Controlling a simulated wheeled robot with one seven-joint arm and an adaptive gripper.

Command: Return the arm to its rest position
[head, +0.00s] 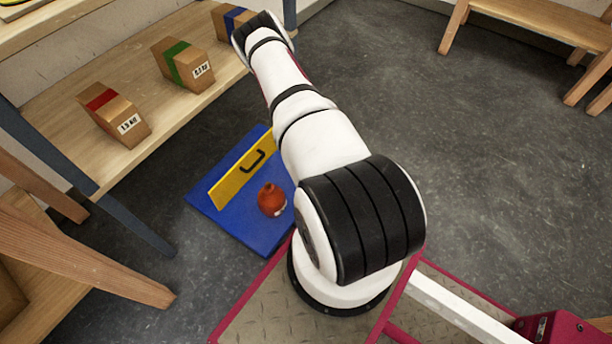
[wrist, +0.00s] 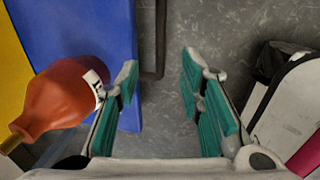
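My gripper (wrist: 161,72) shows in the wrist view with its two teal-padded fingers spread apart and nothing between them. Grey floor shows through the gap. In the head view, my white and black arm (head: 325,150) reaches up and away from its base, and the gripper itself is hidden there. An orange-red bottle-shaped object (head: 271,199) with a small label stands on a blue platform (head: 238,229) left of my arm. In the wrist view the same object (wrist: 62,97) lies just left of the left finger; I cannot tell whether they touch.
A wooden shelf (head: 62,137) at the left holds boxes with red (head: 112,113), green (head: 184,62) and blue (head: 235,22) bands. A wooden bench (head: 540,18) stands at the upper right. The floor (head: 490,170) right of my arm is clear.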

